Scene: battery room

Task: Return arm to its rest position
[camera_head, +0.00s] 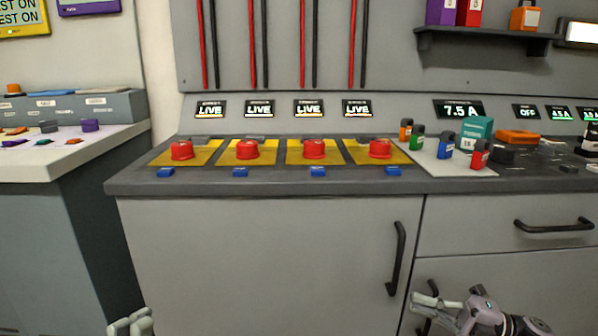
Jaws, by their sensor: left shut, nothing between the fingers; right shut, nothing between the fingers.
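My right gripper (426,301) is at the lower right, in front of the grey cabinet and below the counter edge. It is shut and empty, and part of its arm shows to its right. My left gripper (130,326) shows only at the bottom edge on the left, in front of the cabinet's lower left corner. It is shut with nothing in it, and most of it is cut off by the frame. Neither gripper touches anything on the counter.
The counter (270,186) carries several red buttons (315,149) on yellow plates, with blue blocks (318,171) before them. Black handles (397,258) stick out from the cabinet (260,260). A side bench (60,165) stands left. A shelf (480,33) hangs upper right.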

